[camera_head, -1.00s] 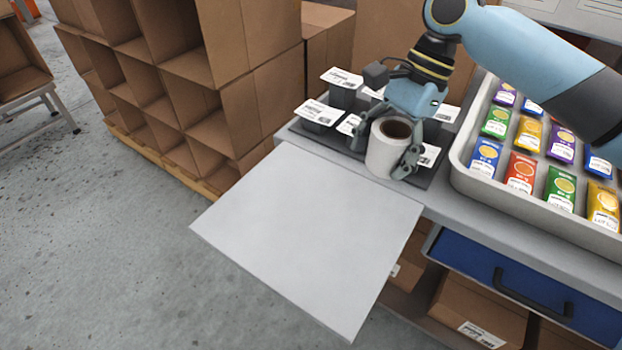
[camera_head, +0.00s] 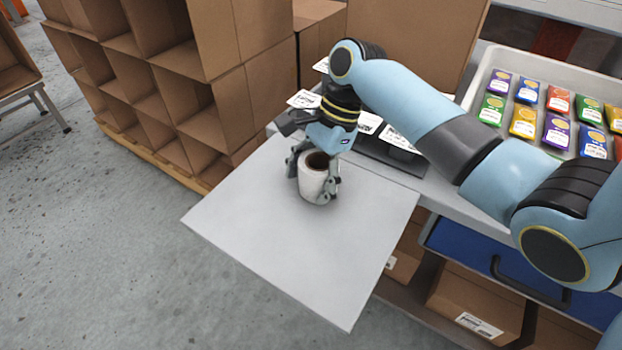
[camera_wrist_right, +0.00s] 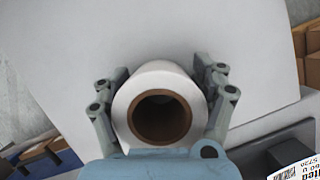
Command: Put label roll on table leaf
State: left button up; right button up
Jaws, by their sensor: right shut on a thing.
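The label roll (camera_head: 314,185) is white with a brown core and is upright. My right gripper (camera_head: 316,182) is shut on it, one finger on each side. The roll is over the table leaf (camera_head: 270,245), a flat pale grey panel standing out from the counter. I cannot tell whether the roll's bottom touches the leaf. In the right wrist view the roll (camera_wrist_right: 160,105) sits between the fingers of the gripper (camera_wrist_right: 162,95), with the leaf (camera_wrist_right: 100,40) behind it. My left gripper is not in view.
A grey tray (camera_head: 467,85) of colourful packets is at the right. Cardboard shelving (camera_head: 170,90) stands behind at the left. The rest of the leaf is clear.

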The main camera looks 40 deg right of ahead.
jog(key=o, duration=1.4)
jog(key=p+v, duration=0.1)
jog(key=v, duration=1.1)
jog(key=shift+d, duration=0.1)
